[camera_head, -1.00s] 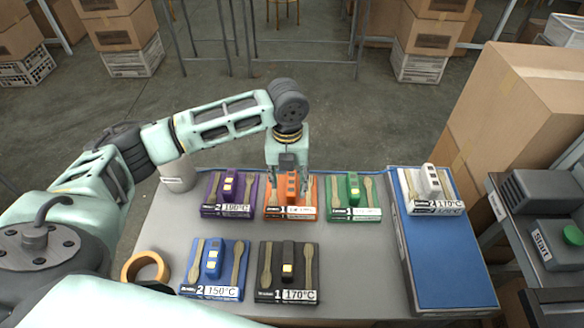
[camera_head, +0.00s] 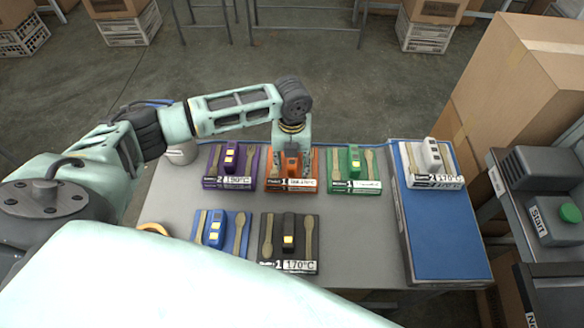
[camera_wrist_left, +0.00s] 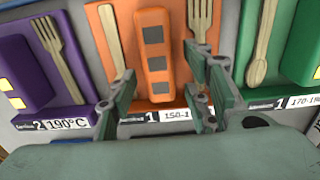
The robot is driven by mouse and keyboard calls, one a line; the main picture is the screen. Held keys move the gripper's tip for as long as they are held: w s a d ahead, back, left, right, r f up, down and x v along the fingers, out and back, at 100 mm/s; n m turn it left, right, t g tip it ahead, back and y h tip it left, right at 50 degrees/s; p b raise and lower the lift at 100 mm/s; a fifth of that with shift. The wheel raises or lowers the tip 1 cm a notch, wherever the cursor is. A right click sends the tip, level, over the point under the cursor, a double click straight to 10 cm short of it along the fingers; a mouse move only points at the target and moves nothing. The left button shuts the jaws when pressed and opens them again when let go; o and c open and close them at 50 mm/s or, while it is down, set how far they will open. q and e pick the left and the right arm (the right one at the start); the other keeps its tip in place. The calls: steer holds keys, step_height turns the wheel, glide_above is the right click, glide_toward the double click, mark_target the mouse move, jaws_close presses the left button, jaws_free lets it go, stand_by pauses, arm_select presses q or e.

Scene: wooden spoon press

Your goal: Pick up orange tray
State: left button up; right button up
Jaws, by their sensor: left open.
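The orange tray (camera_head: 273,184) lies on the grey table in the back row, between the purple tray (camera_head: 215,172) and the green tray (camera_head: 336,180). It carries an orange block with dark squares and wooden cutlery on both sides; a fork shows in the left wrist view. My left gripper (camera_head: 292,172) is above the orange tray, pointing down and hiding part of it. In the left wrist view its fingers (camera_wrist_left: 165,92) are open, spread over the front part of the orange tray (camera_wrist_left: 150,60), with the orange block between them. Whether they touch is unclear. My right gripper is not in view.
A blue tray (camera_head: 197,238) and a black tray (camera_head: 295,266) lie in front. A white tray (camera_head: 440,182) sits on a blue surface (camera_head: 440,240) at right. A machine with a green button (camera_head: 570,213) stands far right. Grey table shows between the rows.

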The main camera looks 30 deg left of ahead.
arm_select(q)
jaws_close()
stand_by(0.3)
steer(key=shift+w+r, duration=0.1)
steer(key=shift+r, duration=0.1)
